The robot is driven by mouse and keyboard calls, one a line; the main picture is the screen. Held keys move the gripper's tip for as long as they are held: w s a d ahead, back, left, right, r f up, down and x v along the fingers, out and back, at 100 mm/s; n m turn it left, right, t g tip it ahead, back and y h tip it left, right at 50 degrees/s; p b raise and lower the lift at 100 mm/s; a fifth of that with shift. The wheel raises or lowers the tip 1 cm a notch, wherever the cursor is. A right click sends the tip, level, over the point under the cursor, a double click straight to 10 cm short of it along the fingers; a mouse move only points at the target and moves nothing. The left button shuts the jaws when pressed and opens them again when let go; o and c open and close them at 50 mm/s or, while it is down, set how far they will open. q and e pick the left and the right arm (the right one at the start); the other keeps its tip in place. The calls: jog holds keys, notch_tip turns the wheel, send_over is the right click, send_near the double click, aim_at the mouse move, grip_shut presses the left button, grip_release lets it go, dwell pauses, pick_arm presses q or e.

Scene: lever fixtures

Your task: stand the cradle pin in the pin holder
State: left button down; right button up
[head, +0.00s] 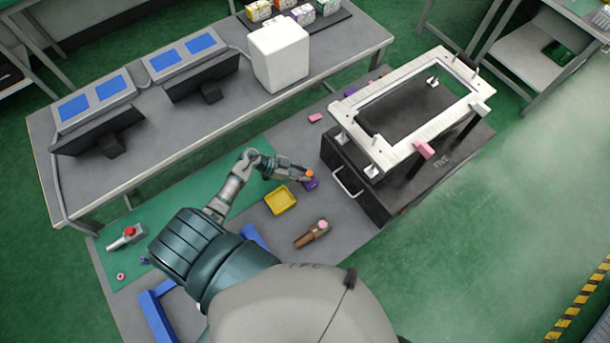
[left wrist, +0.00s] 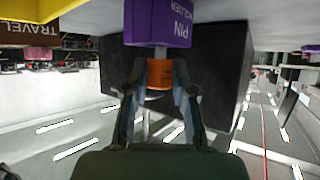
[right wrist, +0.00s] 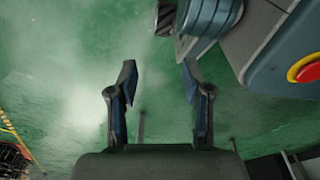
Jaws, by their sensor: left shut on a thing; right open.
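The purple pin holder (head: 311,185) stands on the grey surface right of the green mat. In the left wrist view the pin holder (left wrist: 172,22) is upside down, its lettering facing the camera. My left gripper (head: 305,174) is shut on the orange head of the cradle pin (head: 309,173), right over the holder. In the left wrist view the orange head (left wrist: 160,75) sits between the fingers. A short pale part shows between head and holder; how deep the pin sits is hidden. My right gripper (right wrist: 158,85) is open and empty, over the green floor.
A yellow tray (head: 281,211) lies just left of the holder. A brown fixture with a pink knob (head: 322,225) lies nearer. A black box (head: 350,190) with a white frame (head: 440,122) stands to the right. A red-knobbed fixture (head: 127,236) sits far left.

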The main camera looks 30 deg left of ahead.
pick_arm(q)
jog(key=shift+a+f, duration=0.1)
jog(key=shift+f, duration=0.45)
jog(key=shift+s, duration=0.1)
pick_arm(e)
jog(key=shift+w+r, duration=0.25)
jog(key=shift+w, duration=0.05)
pick_arm(q)
jog(key=c, duration=1.3)
grip_release()
jog(key=shift+d, duration=0.2)
jog(key=o, duration=0.4)
jog(key=shift+d, duration=0.15)
jog(key=shift+c, duration=0.2)
pick_arm(e)
jog(key=shift+d+f, duration=0.1)
jog(key=shift+d, duration=0.05)
pick_arm(q)
jog(key=shift+r, duration=0.1)
jog(key=shift+a, duration=0.2)
jog(key=p+v, duration=0.1)
jog(key=v, duration=1.1)
pick_arm(e)
jog(key=s, duration=0.1)
jog(key=s+f, duration=0.1)
jog(key=shift+s+d+f, duration=0.15)
jog(key=shift+s+f, duration=0.05)
jog(key=shift+s, duration=0.15)
pick_arm(q)
jog(key=shift+d, duration=0.1)
